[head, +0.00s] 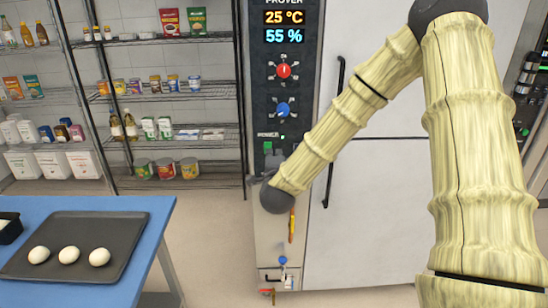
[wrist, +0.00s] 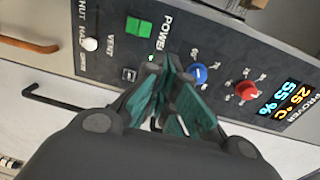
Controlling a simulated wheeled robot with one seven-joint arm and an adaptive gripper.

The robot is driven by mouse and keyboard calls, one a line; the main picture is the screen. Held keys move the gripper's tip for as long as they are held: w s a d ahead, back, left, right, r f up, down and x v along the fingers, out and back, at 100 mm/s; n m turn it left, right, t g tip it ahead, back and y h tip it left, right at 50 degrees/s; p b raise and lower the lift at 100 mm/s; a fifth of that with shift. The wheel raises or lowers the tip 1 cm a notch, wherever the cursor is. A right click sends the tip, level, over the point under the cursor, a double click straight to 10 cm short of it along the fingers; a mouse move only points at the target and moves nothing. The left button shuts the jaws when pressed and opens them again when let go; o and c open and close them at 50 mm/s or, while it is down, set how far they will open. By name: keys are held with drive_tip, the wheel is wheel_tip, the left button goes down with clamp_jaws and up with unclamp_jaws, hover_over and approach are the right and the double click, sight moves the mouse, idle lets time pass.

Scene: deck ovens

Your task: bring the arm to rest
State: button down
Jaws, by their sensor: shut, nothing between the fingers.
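My arm (head: 345,125) reaches forward across the head view, with its dark wrist joint (head: 277,194) in front of the prover's control column. In the head view the arm hides my fingers. In the wrist view my gripper (wrist: 172,88) shows green-faced fingers close together, shut and empty. It is in front of the prover panel (wrist: 190,40), near the green power switch (wrist: 138,27) and the blue knob (wrist: 198,74). I cannot tell whether it touches the panel. The red knob (head: 284,71) and the display (head: 284,27), reading 25 °C and 55 %, are above the wrist.
The prover's white door (head: 370,215) with a black handle (head: 334,130) stands right of the column. A blue table (head: 152,212) at lower left bears a dark tray (head: 75,219) with three white dough balls (head: 69,256). Wire shelves (head: 175,96) stand behind. Floor is clear between table and prover.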

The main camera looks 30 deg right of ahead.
drive_tip(key=shift+s, duration=0.1)
idle(0.5)
drive_tip(key=s+a+f+n+g+y, duration=0.2)
drive_tip(key=s+a+f+n, duration=0.2)
drive_tip(key=f, duration=0.6)
drive_tip(key=s+a+f+n+g+y, duration=0.25)
drive_tip(key=s+a+f+n, duration=0.25)
drive_tip(key=f, duration=0.4)
drive_tip(key=s+a+f+n+g+y, duration=0.15)
drive_tip(key=s+a+f+n, duration=0.25)
drive_tip(key=f, duration=0.6)
drive_tip(key=s+a+f+n+g, duration=0.2)
drive_tip(key=s+f, duration=0.3)
drive_tip(key=s, duration=0.5)
drive_tip(key=s+a+f+n+g+y, duration=0.1)
drive_tip(key=s+f+n+g, duration=0.3)
drive_tip(key=s, duration=0.7)
drive_tip(key=s+a+f+n+g+y, duration=0.1)
drive_tip(key=s+a+f+n+g, duration=0.2)
drive_tip(key=s+f, duration=0.5)
drive_tip(key=s+n, duration=0.1)
drive_tip(key=s, duration=0.1)
drive_tip(key=shift+s+a, duration=0.15)
drive_tip(key=shift+s, duration=0.25)
